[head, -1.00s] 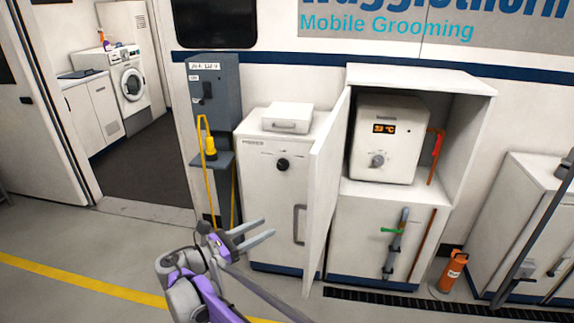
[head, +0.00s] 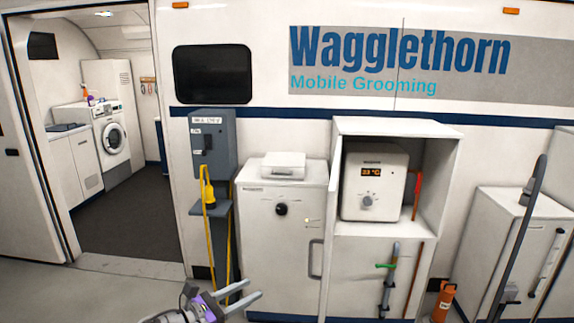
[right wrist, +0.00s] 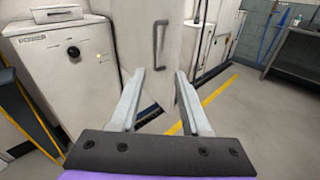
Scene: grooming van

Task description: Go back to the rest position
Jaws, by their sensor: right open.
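My right gripper (head: 245,298) is low in the head view, in front of the white cabinet with a black knob (head: 281,209). Its two grey fingers are apart with nothing between them. In the right wrist view the gripper (right wrist: 161,88) also shows open and empty, with bare floor below and a white panel with a grey handle (right wrist: 160,42) beyond the fingertips. My left gripper is not in view.
An open-fronted cabinet (head: 395,128) holds a white box with an orange display (head: 374,182). An orange cylinder (head: 443,301) stands right of it. A grey post unit (head: 212,150) carries a yellow cable. A doorway lies at left, with grey floor (head: 120,282) before it.

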